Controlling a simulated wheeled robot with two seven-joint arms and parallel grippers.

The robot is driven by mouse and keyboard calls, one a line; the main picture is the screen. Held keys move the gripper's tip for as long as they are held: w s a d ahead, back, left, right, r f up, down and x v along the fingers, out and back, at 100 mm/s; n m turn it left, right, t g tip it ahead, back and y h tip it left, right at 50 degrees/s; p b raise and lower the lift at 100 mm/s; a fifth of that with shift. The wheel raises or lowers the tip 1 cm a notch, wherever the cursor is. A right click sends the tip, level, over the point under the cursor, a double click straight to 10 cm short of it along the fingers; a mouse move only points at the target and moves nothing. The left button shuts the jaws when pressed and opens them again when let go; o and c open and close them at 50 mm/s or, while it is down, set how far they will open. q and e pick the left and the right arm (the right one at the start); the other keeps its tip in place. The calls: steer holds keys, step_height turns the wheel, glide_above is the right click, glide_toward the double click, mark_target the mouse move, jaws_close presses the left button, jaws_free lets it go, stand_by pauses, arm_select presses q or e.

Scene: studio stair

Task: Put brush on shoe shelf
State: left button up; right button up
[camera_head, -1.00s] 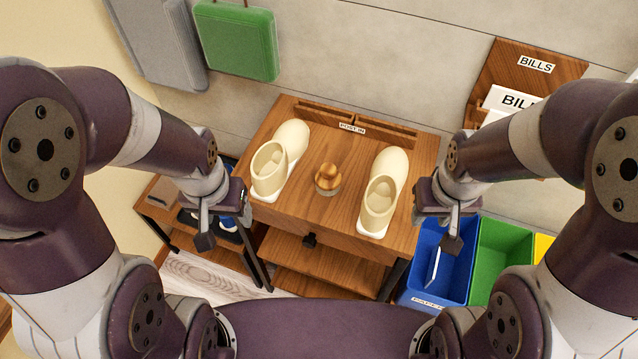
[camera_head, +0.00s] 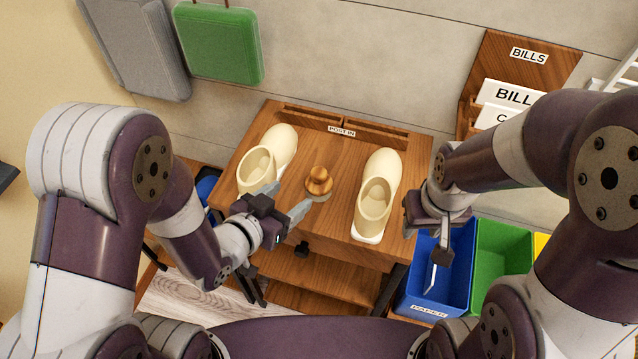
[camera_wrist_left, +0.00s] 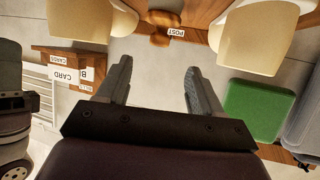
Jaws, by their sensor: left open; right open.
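The brush (camera_head: 318,182), a round wooden piece with a knob handle, stands upright on the wooden cabinet top (camera_head: 330,225) between two cream shoes. It also shows in the left wrist view (camera_wrist_left: 160,30), beyond the fingers. My left gripper (camera_head: 293,198) is open and empty, just in front and left of the brush, its fingers pointing towards it. My right gripper (camera_head: 432,240) is open and empty, at the cabinet's right side above the blue bin. The low wooden shoe shelf left of the cabinet is mostly hidden by my left arm; a blue shoe (camera_head: 207,188) shows there.
One cream shoe (camera_head: 267,160) stands left of the brush, close to my left gripper; another (camera_head: 377,195) stands to the right. A blue bin (camera_head: 440,275) and a green bin (camera_head: 503,262) stand at the right. A bills holder (camera_head: 515,85) is on the wall.

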mark_target(316, 176)
arm_select(q)
steer(key=p+x, duration=0.1)
steer(key=x, duration=1.1)
steer(key=shift+w+d+r, duration=0.1)
steer(key=shift+w+d, duration=0.1)
steer(key=shift+s+r, duration=0.1)
steer(key=c, duration=1.2)
